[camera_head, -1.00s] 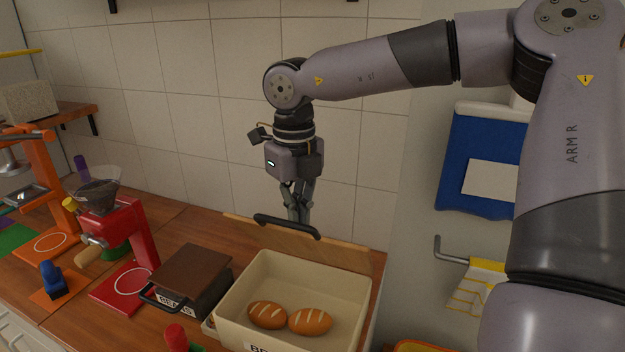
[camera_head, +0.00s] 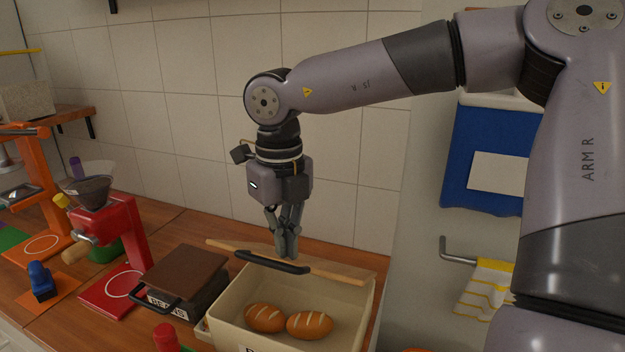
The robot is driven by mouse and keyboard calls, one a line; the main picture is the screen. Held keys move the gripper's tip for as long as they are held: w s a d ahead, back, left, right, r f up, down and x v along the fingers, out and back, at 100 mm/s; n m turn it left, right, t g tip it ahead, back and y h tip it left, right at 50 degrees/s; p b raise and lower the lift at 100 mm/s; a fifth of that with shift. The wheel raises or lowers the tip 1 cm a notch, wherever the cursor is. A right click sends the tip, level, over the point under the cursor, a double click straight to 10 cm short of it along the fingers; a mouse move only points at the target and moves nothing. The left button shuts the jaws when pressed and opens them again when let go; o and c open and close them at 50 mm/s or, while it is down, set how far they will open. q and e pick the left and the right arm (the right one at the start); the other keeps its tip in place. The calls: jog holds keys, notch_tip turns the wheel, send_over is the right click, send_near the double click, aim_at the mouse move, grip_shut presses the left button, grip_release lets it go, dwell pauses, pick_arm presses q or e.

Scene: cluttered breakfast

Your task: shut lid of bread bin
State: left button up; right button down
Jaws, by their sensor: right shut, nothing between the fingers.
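The bread bin (camera_head: 354,305) is a cream box standing open at the front of the counter, with two scored loaves (camera_head: 288,320) inside. Its wooden lid (camera_head: 345,270) stands raised along the back edge, tilted forward over the bin, with a dark handle (camera_head: 272,262) on it. My right gripper (camera_head: 287,256) points down, shut and empty, at the back of the lid just behind the handle. Whether the fingertips touch the lid is hard to tell. My left gripper is not in view.
A box with a brown lid marked BEANS (camera_head: 187,275) stands close on the bin's left. A red grinder (camera_head: 112,235) and an orange machine (camera_head: 38,190) are farther left. A tiled wall rises behind; a striped towel (camera_head: 487,285) hangs at right.

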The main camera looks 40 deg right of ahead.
jog(key=shift+s+a+f, duration=0.2)
jog(key=shift+a+f, duration=0.15)
jog(key=shift+f, duration=0.15)
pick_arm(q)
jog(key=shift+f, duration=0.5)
pick_arm(e)
jog(key=shift+r, duration=0.15)
